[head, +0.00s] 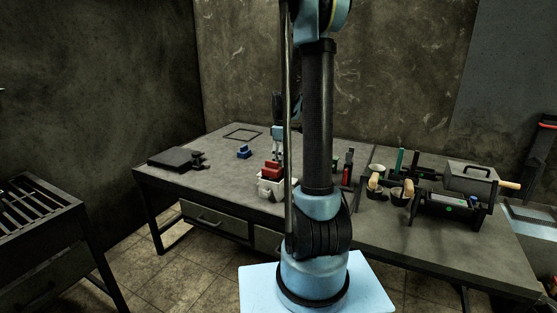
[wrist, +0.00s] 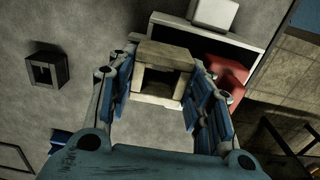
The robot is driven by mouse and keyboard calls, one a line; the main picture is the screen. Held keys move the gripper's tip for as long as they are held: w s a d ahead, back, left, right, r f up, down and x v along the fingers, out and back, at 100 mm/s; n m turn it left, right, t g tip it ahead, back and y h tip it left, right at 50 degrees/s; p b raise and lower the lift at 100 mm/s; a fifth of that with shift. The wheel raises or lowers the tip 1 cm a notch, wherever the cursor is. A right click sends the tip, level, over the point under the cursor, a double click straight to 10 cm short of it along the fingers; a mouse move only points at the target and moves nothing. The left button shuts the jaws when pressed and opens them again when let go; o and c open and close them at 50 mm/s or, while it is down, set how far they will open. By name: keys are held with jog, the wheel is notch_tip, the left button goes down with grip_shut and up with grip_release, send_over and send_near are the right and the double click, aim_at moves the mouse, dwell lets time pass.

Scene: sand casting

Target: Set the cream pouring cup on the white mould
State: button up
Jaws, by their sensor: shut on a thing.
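My gripper (wrist: 160,95) is shut on the cream pouring cup (wrist: 178,50), a boxy beige piece with a square opening, held between its blue-padded fingers in the wrist view. The gripper also shows in the head view (head: 278,153), pointing down over the table; I cannot make out the cup there. The white mould (head: 267,187) stands near the table's front edge, with a red piece (head: 272,169) at its top. Beyond the cup in the wrist view are a white-edged dark shape and a pale block (wrist: 213,13), with red to the right; the cup overlaps part of this.
A small blue object (head: 243,152) and a flat dark frame (head: 243,134) lie behind left on the table, and a black plate (head: 175,158) at left. A dark square hollow piece (wrist: 47,70) sits left in the wrist view. Tools and a handled box (head: 470,180) crowd the right.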

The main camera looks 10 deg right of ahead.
jog(key=shift+f, duration=0.3)
jog(key=o, duration=1.4)
jog(key=shift+c, duration=0.2)
jog(key=shift+r, duration=0.1)
